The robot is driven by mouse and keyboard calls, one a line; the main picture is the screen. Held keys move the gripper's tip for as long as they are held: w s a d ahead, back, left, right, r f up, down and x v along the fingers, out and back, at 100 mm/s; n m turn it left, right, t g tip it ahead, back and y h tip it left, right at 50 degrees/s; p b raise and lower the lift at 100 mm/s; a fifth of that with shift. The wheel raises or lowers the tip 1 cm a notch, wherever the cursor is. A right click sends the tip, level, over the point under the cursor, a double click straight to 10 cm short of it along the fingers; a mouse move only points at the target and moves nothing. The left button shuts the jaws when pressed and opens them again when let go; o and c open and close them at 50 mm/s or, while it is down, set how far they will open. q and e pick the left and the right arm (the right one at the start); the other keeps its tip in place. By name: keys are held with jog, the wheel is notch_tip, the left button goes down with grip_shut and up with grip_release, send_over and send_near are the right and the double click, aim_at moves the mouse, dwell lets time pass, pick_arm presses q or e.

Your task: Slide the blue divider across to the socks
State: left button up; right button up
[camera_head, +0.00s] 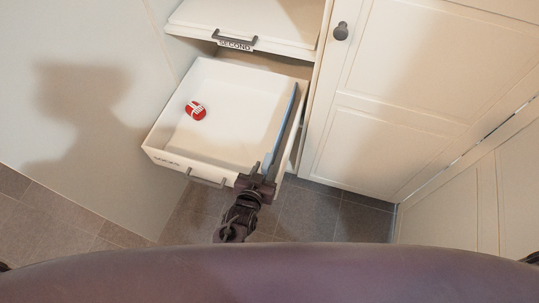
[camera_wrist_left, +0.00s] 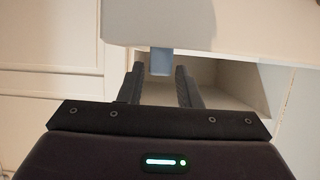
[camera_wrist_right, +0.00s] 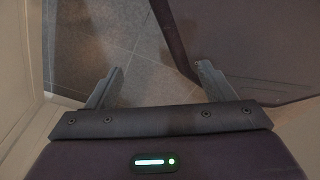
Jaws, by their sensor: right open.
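The blue divider (camera_head: 283,132) stands along the right side of the open white drawer (camera_head: 161,131). The red and white socks (camera_head: 196,111) lie rolled up on the drawer floor, left of the divider with bare floor between. My left gripper (camera_head: 265,170) is at the divider's near end, by the drawer's front right corner. In the left wrist view the divider's end (camera_wrist_left: 161,61) shows between the two fingers, with a gap on each side, so this gripper is open. My right gripper (camera_wrist_right: 158,70) is open and empty, away from the drawer.
An upper drawer (camera_head: 245,22) labelled SECOND is above and behind the open drawer. A closed cabinet door (camera_head: 405,105) stands right of it. The open drawer has a front handle (camera_head: 206,180). Tiled floor (camera_head: 335,213) lies below.

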aim_at(269, 159)
pick_arm(q)
jog(key=x, duration=0.5)
jog(key=shift+w+d+f, duration=0.1)
jog(key=shift+w+f, duration=0.05)
jog(key=shift+w+f+b, duration=0.1)
jog(key=shift+w+b, duration=0.1)
jog(key=shift+b, duration=0.1)
jog(key=shift+w+d, duration=0.1)
pick_arm(e)
jog(key=shift+s+f, duration=0.4)
jog(key=shift+s, duration=0.45)
pick_arm(q)
jog(key=shift+c, duration=0.3)
pick_arm(e)
jog(key=shift+w, duration=0.15)
pick_arm(q)
grip_shut()
